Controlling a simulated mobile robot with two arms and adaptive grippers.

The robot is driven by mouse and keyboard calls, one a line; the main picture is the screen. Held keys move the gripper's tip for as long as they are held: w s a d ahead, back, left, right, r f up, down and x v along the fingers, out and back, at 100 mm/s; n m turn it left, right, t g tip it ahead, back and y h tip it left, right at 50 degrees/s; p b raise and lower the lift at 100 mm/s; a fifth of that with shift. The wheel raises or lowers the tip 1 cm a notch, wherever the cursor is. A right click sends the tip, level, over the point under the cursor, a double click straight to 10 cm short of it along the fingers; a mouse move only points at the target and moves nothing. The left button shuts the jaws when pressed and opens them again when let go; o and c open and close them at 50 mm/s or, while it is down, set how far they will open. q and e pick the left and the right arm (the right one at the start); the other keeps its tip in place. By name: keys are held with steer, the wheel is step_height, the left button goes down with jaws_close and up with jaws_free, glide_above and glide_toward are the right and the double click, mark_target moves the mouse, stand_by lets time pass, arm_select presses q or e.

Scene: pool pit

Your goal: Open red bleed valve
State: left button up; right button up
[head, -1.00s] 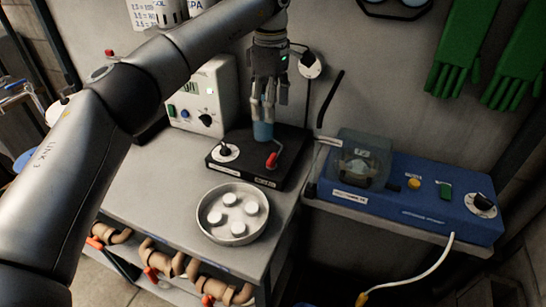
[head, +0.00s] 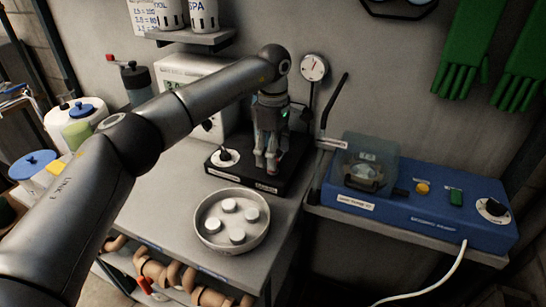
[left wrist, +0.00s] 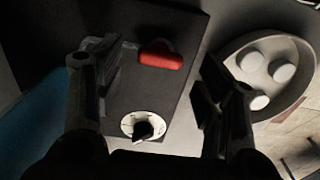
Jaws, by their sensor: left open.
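The red bleed valve handle (left wrist: 161,56) is a short red lever on the black press base (head: 222,172). It shows between my left gripper's fingers in the left wrist view. My left gripper (head: 267,160) is open, pointing down over the right part of the base in the head view, and hides most of the handle there. In the left wrist view the two fingers of the left gripper (left wrist: 160,82) stand apart on either side of the handle; I cannot tell whether either touches it. My right gripper is not in view.
A white dial with a black knob (head: 226,156) is on the base's left. A round metal tray (head: 208,232) with several white pucks stands in front. A blue machine (head: 420,207) is on the right. A pressure gauge (head: 314,67) is behind the gripper.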

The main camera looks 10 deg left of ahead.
arm_select(q)
steer(key=shift+f, duration=1.2)
steer(key=c, duration=1)
